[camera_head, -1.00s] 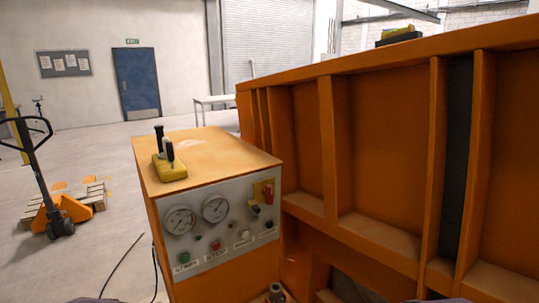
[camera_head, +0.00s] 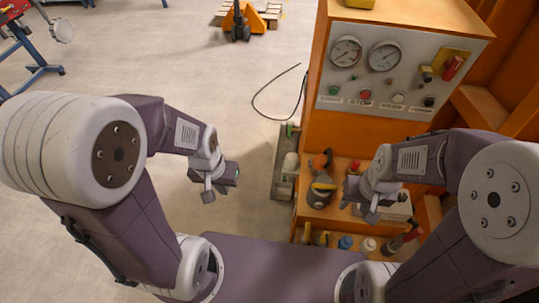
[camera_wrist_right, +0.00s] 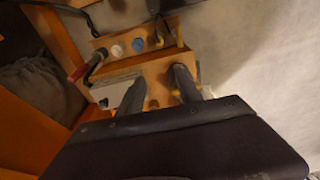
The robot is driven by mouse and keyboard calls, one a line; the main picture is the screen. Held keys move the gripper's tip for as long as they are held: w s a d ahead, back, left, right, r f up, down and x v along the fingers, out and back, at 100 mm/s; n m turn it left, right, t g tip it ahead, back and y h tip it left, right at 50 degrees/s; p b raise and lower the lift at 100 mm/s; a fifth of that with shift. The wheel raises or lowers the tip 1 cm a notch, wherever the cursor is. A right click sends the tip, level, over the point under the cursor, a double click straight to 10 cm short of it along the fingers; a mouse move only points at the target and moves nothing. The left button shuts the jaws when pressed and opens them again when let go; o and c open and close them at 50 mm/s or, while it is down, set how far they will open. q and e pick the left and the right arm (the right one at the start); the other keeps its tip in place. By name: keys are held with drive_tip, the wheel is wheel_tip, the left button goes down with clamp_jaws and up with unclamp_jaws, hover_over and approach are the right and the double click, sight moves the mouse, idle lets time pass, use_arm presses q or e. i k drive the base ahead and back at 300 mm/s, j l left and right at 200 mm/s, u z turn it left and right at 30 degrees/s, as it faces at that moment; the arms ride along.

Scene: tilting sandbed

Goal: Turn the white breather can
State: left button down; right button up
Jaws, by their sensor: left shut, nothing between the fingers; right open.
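A small white round-topped can (camera_head: 368,244), which looks like the breather can, stands on the low orange shelf at the front of the cabinet, to the right of a blue one (camera_head: 345,242). It also shows in the right wrist view (camera_wrist_right: 117,50). My right gripper (camera_head: 360,212) is open and empty, above the shelf and apart from the white can. In the right wrist view its two dark fingers (camera_wrist_right: 158,92) are spread. My left gripper (camera_head: 210,192) is shut and empty over the floor, left of the cabinet.
The orange cabinet (camera_head: 318,120) carries a panel with gauges and buttons (camera_head: 385,80). A dark pump-like part (camera_head: 322,188) sits on the upper step. A red-handled part (camera_head: 402,240) is right of the white can. A grey unit (camera_head: 282,185) stands left of the cabinet.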

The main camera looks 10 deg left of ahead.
sight(291, 159)
drive_tip(key=i+j+z, duration=0.1)
drive_tip(key=j+z, duration=0.35)
drive_tip(key=j, duration=0.45)
drive_tip(key=k+j+z, duration=0.1)
drive_tip(key=j+z, duration=0.4)
drive_tip(key=j, duration=0.4)
drive_tip(key=i+j+z, duration=0.45)
drive_tip(key=j, duration=0.3)
drive_tip(key=j+z, duration=0.25)
drive_tip(key=i+j+z, duration=0.2)
drive_tip(key=j, duration=0.35)
drive_tip(key=k, duration=0.05)
